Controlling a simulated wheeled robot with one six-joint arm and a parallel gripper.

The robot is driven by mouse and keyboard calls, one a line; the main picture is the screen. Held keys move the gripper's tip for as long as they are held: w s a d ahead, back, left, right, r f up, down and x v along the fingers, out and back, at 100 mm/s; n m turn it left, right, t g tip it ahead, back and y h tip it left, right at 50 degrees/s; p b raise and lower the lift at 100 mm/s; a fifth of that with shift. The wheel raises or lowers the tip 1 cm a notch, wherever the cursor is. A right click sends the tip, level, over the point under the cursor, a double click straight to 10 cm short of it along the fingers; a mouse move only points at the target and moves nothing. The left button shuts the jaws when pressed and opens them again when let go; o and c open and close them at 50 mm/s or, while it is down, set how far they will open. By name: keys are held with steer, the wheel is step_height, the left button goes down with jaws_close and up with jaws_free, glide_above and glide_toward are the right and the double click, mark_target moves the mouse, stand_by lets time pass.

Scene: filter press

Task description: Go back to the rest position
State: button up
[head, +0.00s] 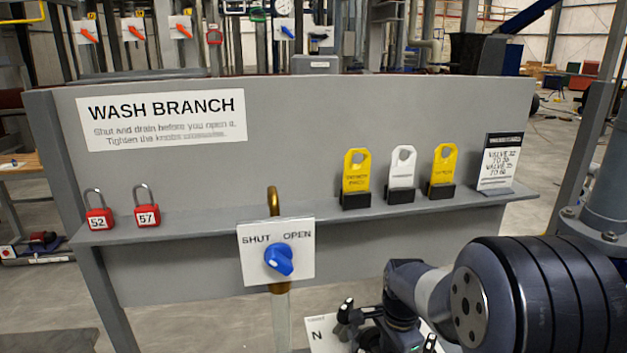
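My gripper (389,325) is at the bottom of the head view, right of the valve plate and in front of the grey panel. Its two fingers stand apart and I see nothing between them, though the lower part is cut off by the frame. My arm reaches in from the right edge. The blue knob (278,260) sits on a white plate (247,272) marked SHUT and OPEN; my gripper is apart from it. I cannot tell surely which word the knob points to.
The grey panel's shelf (220,217) holds red padlocks 52 (98,218) and 57 (147,214), two yellow tags (356,172) (444,168), a white tag (402,168) and a sign card (499,163). A white board marked N (320,335) lies below my gripper.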

steer(key=shift+r, duration=1.65)
step_height(320, 180, up, 9)
step_height(320, 180, down, 11)
steer(key=shift+f, duration=0.2)
step_height(320, 180, up, 9)
steer(key=b, duration=0.3)
steer(key=shift+n+b, duration=0.3)
steer(key=shift+r+b, duration=0.1)
steer(key=shift+b, duration=0.2)
